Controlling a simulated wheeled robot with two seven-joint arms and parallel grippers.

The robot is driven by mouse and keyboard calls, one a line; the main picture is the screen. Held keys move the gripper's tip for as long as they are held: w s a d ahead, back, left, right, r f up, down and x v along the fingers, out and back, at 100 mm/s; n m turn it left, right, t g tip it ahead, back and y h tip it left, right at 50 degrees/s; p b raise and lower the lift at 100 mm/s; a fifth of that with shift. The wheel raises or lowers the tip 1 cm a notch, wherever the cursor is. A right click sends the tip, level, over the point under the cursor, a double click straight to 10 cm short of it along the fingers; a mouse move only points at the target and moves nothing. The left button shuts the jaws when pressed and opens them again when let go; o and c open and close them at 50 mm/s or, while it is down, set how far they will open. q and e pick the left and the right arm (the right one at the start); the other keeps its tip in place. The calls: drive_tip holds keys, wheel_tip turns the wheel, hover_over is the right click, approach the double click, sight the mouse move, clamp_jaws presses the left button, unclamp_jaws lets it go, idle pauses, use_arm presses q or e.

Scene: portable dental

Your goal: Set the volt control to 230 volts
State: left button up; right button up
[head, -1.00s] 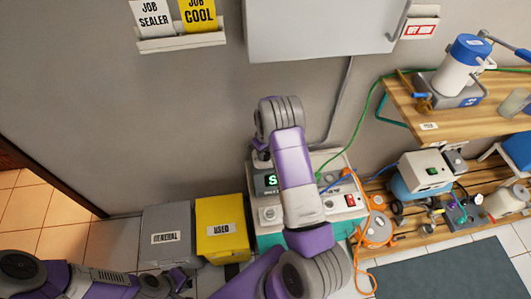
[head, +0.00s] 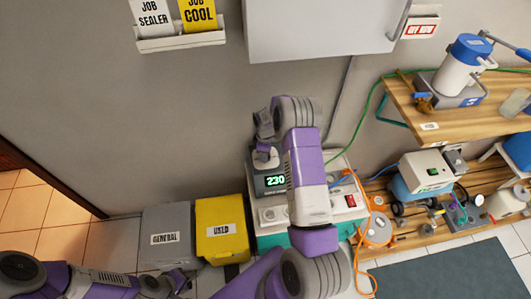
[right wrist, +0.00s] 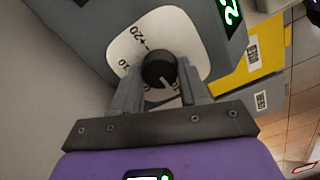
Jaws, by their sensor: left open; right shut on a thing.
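The volt control is a black knob (right wrist: 159,69) on a white dial plate with printed numbers, in the right wrist view. My right gripper (right wrist: 160,88) is shut on this knob, one finger on each side. In the head view my right gripper (head: 265,150) is at the top of the grey unit, and its arm covers part of the unit. The green display (head: 275,181) reads 230. The display's edge also shows in the right wrist view (right wrist: 229,12), cut off. My left gripper (head: 172,285) is open and empty at the lower left, away from the unit.
A grey GENERAL bin (head: 167,238) and a yellow USED bin (head: 222,230) stand left of the unit. A red switch (head: 350,201) and an orange hose (head: 364,255) are to its right. Wooden shelves (head: 404,104) with equipment are further right. A wall cabinet (head: 320,28) is above.

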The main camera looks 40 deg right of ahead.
idle(0.4)
drive_tip(key=o, duration=1.1)
drive_tip(key=shift+c, duration=0.2)
wheel_tip(320, 180, up, 8)
drive_tip(key=shift+f+p, duration=0.2)
drive_tip(key=shift+p, duration=1.05)
